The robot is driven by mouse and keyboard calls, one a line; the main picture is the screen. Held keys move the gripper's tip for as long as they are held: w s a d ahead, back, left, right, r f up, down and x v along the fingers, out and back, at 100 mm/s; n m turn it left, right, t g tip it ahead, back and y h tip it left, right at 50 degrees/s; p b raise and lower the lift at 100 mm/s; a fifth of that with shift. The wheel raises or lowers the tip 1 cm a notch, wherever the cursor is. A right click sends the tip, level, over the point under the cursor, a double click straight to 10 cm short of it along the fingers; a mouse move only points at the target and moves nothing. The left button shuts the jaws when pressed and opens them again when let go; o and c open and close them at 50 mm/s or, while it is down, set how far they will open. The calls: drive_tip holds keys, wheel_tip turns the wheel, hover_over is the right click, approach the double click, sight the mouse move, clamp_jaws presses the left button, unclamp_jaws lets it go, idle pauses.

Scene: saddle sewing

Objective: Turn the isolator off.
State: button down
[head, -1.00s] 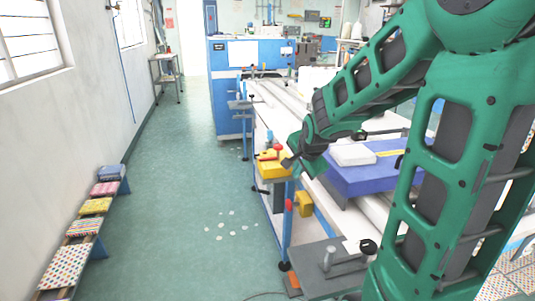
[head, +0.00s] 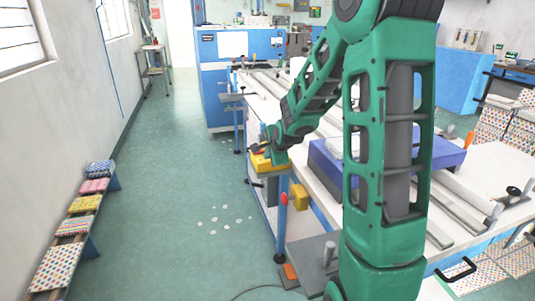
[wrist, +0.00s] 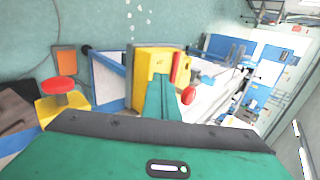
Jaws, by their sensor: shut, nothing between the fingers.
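A yellow box (wrist: 146,66) with a red bar-shaped handle (wrist: 176,68) and a red ball-like knob (wrist: 188,96) beside it is ahead of my gripper in the wrist view; it looks like the isolator. In the head view the yellow box (head: 260,163) sits at the table's left edge, partly behind my gripper (head: 271,150). My gripper's green fingers (wrist: 162,92) are together and empty, reaching over the box's near side close to the red handle. I cannot tell whether they touch it. The handle is hidden in the head view.
A second yellow box (head: 300,196) is mounted lower on the table's side. A red button (wrist: 58,85) on a yellow base shows left in the wrist view. A purple block (head: 325,160) lies on the white table.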

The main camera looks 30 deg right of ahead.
sight(262, 153)
drive_tip(key=w, duration=0.1)
drive_tip(key=w+f, duration=0.1)
drive_tip(key=w+d, duration=0.1)
drive_tip(key=w, duration=0.1)
drive_tip(key=shift+w+d+f, duration=0.1)
drive_tip(key=shift+f, duration=0.3)
drive_tip(key=shift+w+d, duration=0.2)
drive_tip(key=shift+w, duration=0.5)
drive_tip(key=shift+d, duration=0.1)
